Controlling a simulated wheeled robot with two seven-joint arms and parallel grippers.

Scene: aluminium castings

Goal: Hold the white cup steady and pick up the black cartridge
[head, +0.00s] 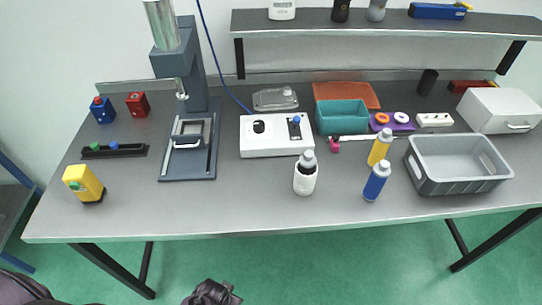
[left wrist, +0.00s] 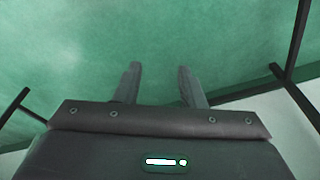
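The white cup (head: 304,186) stands upright near the front edge of the table, right of the middle. A dark cartridge (head: 307,169) with a pale tip stands in it; its lower part is hidden by the cup. My left gripper (left wrist: 158,80) is open and empty in the left wrist view, its two fingers apart over the green floor. No gripper is at the cup. A dark part of mine shows at the bottom edge of the head view; I cannot tell which arm it is. My right gripper cannot be made out.
A blue bottle (head: 376,181) and a yellow bottle (head: 379,149) stand right of the cup. A white control box (head: 275,148) is behind it to the left. A grey crate (head: 462,186) stands at the right.

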